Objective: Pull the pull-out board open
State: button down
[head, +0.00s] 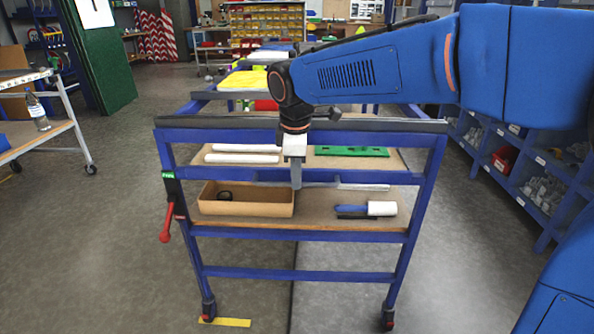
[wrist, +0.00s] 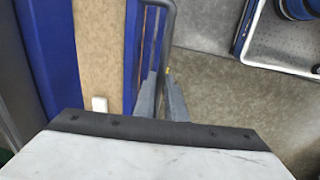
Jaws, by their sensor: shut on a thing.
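The blue-framed cart (head: 290,235) stands ahead of me with two brown boards. The upper board (head: 385,163), probably the pull-out board, has a blue front edge (head: 360,175); a brown board with a blue edge also shows in the wrist view (wrist: 95,50). My gripper (head: 296,183) points down at that front edge. In the wrist view my gripper (wrist: 163,100) is shut on a dark bent handle (wrist: 168,30) beside the board. The exact grip is partly hidden by the fingers. How far out the board stands is hard to tell.
The upper board carries white bars (head: 242,158) and a green piece (head: 352,151). The lower board (head: 330,215) carries a brown box (head: 245,199) and a white-and-blue roller (head: 381,208). A red-handled tool (head: 165,228) hangs at the left post. Shelves (head: 515,165) stand right.

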jog(key=s+a, duration=0.1)
jog(key=s, duration=2.5)
jog(key=shift+s+r, duration=0.1)
jog(key=c, duration=1.8)
grip_release()
jog(key=s+r, duration=0.1)
jog(key=r, duration=0.4)
jog(key=s+r, duration=0.1)
jog(key=r, duration=0.5)
jog(key=s+r, duration=0.1)
jog(key=r, duration=0.5)
jog(key=shift+s, duration=0.2)
